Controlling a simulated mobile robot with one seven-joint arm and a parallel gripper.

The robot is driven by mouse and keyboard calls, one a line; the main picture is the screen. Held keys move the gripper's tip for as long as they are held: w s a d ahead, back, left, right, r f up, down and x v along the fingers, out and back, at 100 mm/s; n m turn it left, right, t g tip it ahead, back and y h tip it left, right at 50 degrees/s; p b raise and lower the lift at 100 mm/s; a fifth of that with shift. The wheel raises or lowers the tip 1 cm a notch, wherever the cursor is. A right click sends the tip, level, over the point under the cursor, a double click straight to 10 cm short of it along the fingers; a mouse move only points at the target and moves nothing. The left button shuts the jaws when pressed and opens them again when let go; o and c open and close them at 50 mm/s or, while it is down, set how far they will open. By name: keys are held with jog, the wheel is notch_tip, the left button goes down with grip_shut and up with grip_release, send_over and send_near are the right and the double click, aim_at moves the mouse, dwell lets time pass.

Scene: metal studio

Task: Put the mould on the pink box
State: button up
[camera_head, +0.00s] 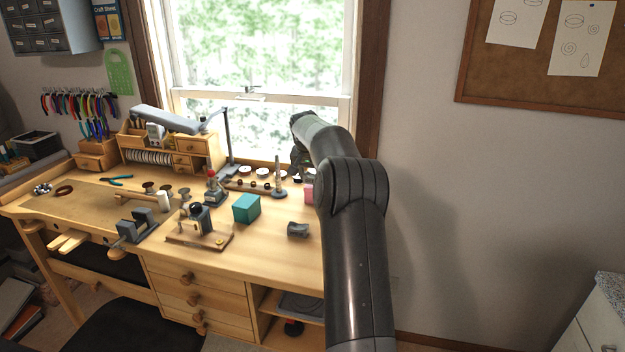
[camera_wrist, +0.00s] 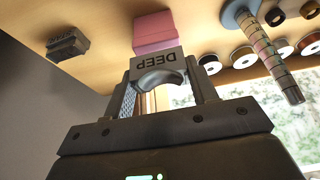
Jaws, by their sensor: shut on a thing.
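The mould (camera_wrist: 152,63) is a grey metal block with a curved recess and the word DEEP on its face. In the wrist view my gripper (camera_wrist: 163,82) is shut on it, one finger at each side. The pink box (camera_wrist: 155,30) shows just beyond the mould, which overlaps its lower part in the picture; I cannot tell whether they touch. In the head view the pink box (camera_head: 309,194) is mostly hidden behind my arm. My gripper (camera_head: 299,160) is above the back of the bench there, and the mould is not clearly visible.
Another dark grey block (camera_head: 298,230) lies on the bench; it also shows in the wrist view (camera_wrist: 67,43). A teal box (camera_head: 246,208) stands to its left. A stepped ring mandrel (camera_head: 278,180) and several wire spools (camera_wrist: 243,57) stand near the pink box.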

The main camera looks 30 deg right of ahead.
jog(key=shift+f, duration=0.7)
jog(key=shift+f, duration=0.1)
jog(key=o, duration=1.2)
jog(key=shift+f, duration=0.1)
